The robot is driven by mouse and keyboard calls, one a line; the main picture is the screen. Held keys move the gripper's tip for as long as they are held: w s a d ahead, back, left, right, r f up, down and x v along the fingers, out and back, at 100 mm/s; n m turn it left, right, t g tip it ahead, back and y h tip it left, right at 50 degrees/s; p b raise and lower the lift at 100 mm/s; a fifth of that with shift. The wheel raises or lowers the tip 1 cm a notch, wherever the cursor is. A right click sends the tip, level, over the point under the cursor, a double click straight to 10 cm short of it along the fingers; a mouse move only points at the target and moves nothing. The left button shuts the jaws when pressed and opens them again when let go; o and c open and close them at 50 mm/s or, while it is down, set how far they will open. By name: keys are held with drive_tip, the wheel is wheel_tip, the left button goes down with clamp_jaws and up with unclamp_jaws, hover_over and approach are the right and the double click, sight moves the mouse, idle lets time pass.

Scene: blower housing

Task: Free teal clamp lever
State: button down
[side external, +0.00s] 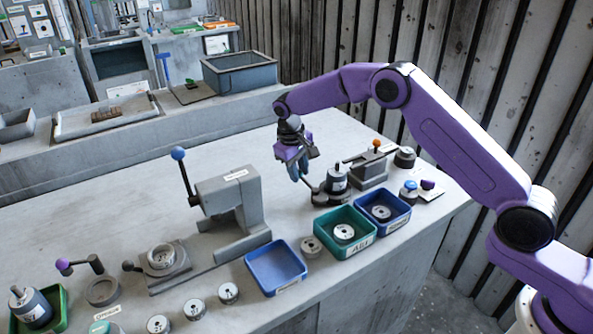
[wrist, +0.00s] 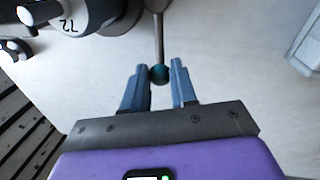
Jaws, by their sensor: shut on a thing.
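The teal clamp lever shows in the wrist view as a round teal knob (wrist: 159,74) at the end of a thin grey rod (wrist: 158,35). My gripper (wrist: 162,72) is shut on the knob, with one blue-grey finger on each side of it. In the side view my gripper (side external: 298,175) points down beside a dark fixture (side external: 328,196) that holds an upright dark cylinder (side external: 337,182) with a pale band. The knob is hidden by the fingers in that view. Where the rod joins the fixture is not clear.
A grey block with an orange-knobbed lever (side external: 376,146) stands right of the fixture. A green bin (side external: 335,246) and a blue bin (side external: 402,220) stand in front. A press with a blue-knobbed lever (side external: 178,154) stands left. The bench behind my gripper is clear.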

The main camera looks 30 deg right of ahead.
drive_tip(key=shift+d, duration=0.15)
drive_tip(key=c, duration=0.9)
unclamp_jaws()
drive_tip(key=a+r, duration=0.3)
drive_tip(key=r, duration=1.4)
drive_tip(key=shift+s+a, duration=0.15)
drive_tip(key=shift+s, duration=0.2)
drive_tip(key=shift+r, duration=0.1)
